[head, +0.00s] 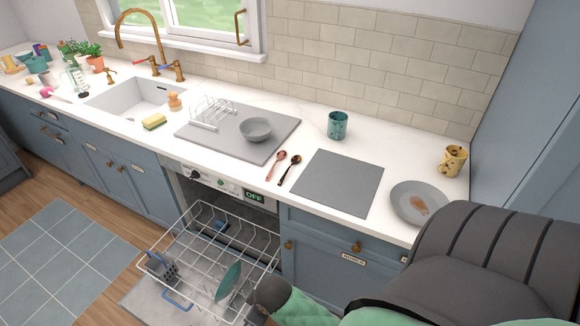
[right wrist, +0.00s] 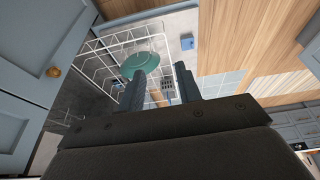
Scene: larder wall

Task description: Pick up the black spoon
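The black spoon (head: 289,171) lies on the white worktop, between the grey drying mat and a grey square board. A red spoon (head: 276,166) lies just to its left, close beside it. In the right wrist view my right gripper (right wrist: 160,76) has its two dark fingers apart with nothing held between them. It points down towards the open dishwasher and is away from both spoons. My left gripper is in neither view.
The dishwasher stands open with its white rack (head: 200,240) pulled out, holding a teal plate (head: 228,281). On the worktop are a grey board (head: 338,181), a teal mug (head: 338,125), a grey bowl (head: 255,130), a yellow mug (head: 453,161) and a grey plate (head: 406,200).

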